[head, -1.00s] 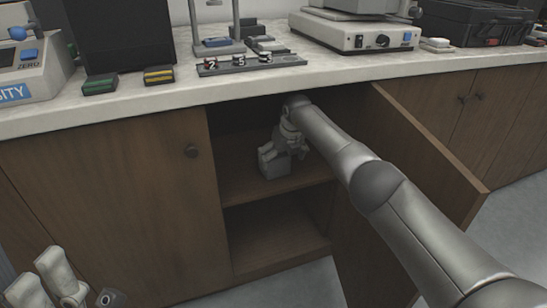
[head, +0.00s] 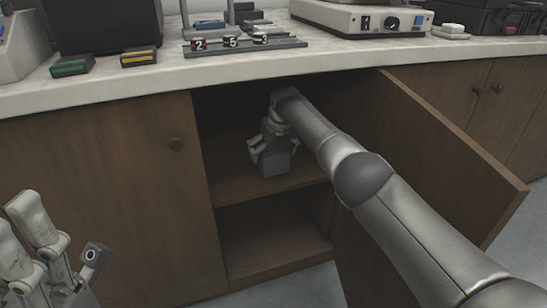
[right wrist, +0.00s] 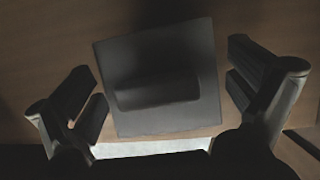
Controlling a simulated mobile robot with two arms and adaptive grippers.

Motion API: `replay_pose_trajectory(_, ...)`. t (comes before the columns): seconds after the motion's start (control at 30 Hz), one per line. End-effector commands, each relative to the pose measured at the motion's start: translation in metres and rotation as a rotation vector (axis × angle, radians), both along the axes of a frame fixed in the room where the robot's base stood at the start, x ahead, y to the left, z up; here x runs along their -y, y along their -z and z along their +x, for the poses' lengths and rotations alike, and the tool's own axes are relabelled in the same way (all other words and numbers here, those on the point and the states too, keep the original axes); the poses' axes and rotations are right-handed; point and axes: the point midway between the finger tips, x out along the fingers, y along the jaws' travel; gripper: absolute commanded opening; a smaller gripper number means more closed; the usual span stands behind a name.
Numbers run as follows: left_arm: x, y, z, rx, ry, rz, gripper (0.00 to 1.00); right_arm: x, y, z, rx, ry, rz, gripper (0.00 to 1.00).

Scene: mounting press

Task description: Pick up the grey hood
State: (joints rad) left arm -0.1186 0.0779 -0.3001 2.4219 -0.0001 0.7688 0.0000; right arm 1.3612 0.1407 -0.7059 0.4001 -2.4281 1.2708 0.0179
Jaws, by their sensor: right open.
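The grey hood (head: 277,161) is a small grey block on the upper shelf inside the open cabinet. In the right wrist view the hood (right wrist: 160,115) is a dark, nearly square shape with a raised bar across it. My right gripper (head: 272,152) reaches into the cabinet at the hood and partly hides it. In the right wrist view its open fingers (right wrist: 167,98) stand on either side of the hood, with visible gaps. My left gripper (head: 62,262) is at the lower left, away from the cabinet opening; its jaw opening is unclear.
The open cabinet door (head: 455,150) stands to the right of my right arm. A closed door (head: 110,200) is on the left. The worktop (head: 330,62) overhangs the opening and bears a number rack (head: 245,46) and a white device (head: 365,20). The lower shelf space looks empty.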

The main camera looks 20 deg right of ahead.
Motion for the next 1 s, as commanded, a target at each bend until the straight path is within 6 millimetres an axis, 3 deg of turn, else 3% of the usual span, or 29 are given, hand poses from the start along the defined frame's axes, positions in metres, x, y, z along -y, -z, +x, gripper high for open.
replay_pose_trajectory(0.17,0.0000,-0.0005,0.0000,0.000,0.000,0.000,0.47,0.0002,-0.0004,0.0000,0.000,0.000,0.000,0.99)
replay_pose_trajectory(0.53,0.0001,-0.0005,-0.0001,0.000,0.000,0.000,0.47,0.0004,-0.0005,0.0000,0.000,0.001,0.000,0.53)
replay_pose_trajectory(1.0,-0.0005,-0.0047,-0.0011,-0.003,0.002,-0.003,0.47,0.0035,-0.0062,-0.0004,0.000,0.001,-0.001,0.53)
